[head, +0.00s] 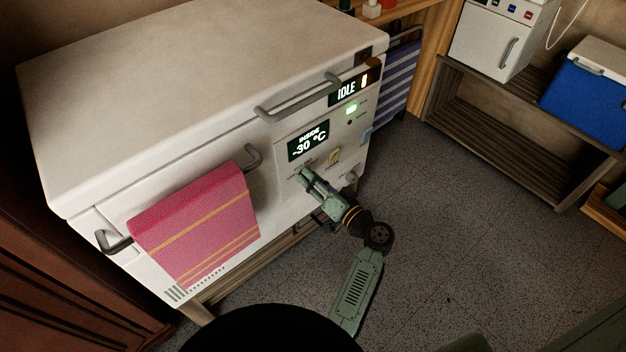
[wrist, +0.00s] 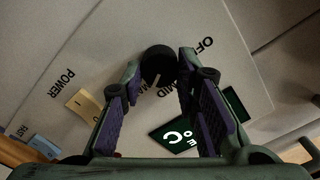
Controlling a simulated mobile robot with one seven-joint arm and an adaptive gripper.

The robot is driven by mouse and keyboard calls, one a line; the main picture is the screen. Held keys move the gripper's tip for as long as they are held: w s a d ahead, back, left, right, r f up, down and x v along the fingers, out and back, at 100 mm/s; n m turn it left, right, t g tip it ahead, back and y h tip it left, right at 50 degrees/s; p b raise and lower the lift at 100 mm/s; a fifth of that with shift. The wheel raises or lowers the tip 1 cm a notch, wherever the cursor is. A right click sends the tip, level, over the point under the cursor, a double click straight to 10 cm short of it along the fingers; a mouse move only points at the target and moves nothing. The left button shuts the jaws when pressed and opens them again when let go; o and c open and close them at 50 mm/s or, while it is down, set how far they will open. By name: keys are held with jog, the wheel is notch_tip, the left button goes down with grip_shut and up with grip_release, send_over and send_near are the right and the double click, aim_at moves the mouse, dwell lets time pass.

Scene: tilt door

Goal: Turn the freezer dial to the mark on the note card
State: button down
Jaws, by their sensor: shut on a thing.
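The freezer dial (wrist: 158,64) is a round black knob between my fingertips in the wrist view. A pale pointer line on it points down in the picture, roughly toward the partly covered MID label. The OFF label lies to its upper right. My gripper (wrist: 157,74) is shut on the dial; in the head view my gripper (head: 305,177) reaches the lower panel of the white freezer (head: 200,70) and hides the dial. The freezer display (head: 308,144) reads INSIDE -30 °C; a second display (head: 350,90) reads IDLE. I cannot make out a note card.
A yellowish power switch (head: 335,156) is close beside my gripper. A pink towel (head: 195,225) hangs on the freezer front to the left, and a grey lid handle (head: 297,100) juts out above. The floor (head: 460,240) to the right is clear.

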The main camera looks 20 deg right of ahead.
jog(key=shift+m, duration=0.6)
jog(key=c, duration=1.2)
grip_release()
jog(key=v, duration=1.2)
